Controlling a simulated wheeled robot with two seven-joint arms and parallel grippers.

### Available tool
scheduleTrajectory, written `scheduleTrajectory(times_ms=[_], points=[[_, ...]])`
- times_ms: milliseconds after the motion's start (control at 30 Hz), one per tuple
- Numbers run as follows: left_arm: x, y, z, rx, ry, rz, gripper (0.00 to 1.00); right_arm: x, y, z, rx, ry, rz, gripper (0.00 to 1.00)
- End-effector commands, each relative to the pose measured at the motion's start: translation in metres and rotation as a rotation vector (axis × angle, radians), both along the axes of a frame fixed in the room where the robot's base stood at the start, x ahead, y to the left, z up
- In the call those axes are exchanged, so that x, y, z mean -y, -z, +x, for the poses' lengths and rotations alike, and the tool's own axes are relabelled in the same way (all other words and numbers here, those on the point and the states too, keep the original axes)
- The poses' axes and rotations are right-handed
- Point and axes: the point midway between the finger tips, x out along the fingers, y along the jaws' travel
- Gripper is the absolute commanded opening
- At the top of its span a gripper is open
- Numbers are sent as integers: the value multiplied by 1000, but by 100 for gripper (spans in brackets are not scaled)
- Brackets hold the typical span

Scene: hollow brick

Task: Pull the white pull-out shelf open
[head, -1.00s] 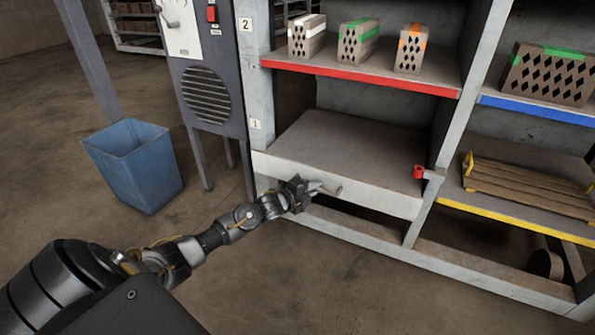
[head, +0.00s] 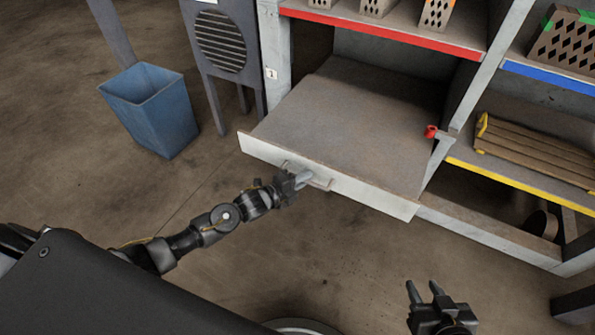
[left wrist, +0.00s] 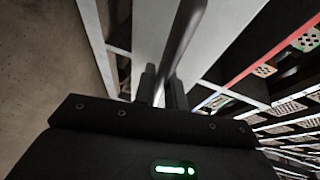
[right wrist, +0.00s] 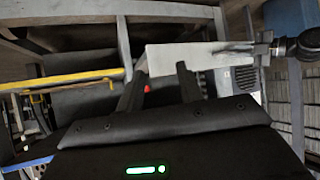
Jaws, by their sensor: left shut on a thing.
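The white pull-out shelf (head: 370,191) stands well out from the rack in the head view, its white front edge toward me and its grey top bare. My left gripper (head: 303,178) is at the handle (head: 325,184) on the middle of that front. In the left wrist view my left gripper (left wrist: 162,90) is shut on the handle bar (left wrist: 183,42). My right gripper (head: 424,290) is empty at the lower right, apart from the shelf, with its fingers spread. The right wrist view also shows the right gripper (right wrist: 160,88) open, with the shelf front (right wrist: 180,58) beyond it.
A red piece (head: 431,131) sits on the rack post by the shelf's right side. Perforated bricks (head: 438,14) stand above the red-edged shelf (head: 400,36). A wooden pallet (head: 530,148) lies on the yellow-edged shelf. A blue bin (head: 150,108) stands left; floor before the shelf is clear.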

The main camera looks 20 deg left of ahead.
Motion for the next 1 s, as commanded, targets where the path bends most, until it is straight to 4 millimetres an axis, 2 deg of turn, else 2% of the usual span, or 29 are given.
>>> scheduleTrajectory(times_ms=[367, 400, 533, 833, 1000], points=[[2, 1, -2, -1, 5, 0, 0, 1, 2, -1, -10, 3, -3, 36], [2, 1, -2, -1, 5, 0, 18, 1, 2, -1, -10, 3, -3, 36], [1, 1, -2, -1, 4, 0, 34, 1, 1, -1, -10, 3, -3, 36], [-1, 0, -3, -1, 2, 0, 34, 1, 1, -1, -10, 3, -3, 36], [-11, -4, -20, -3, 2, 1, 34, 11, 9, -9, -87, 27, -29, 36]])
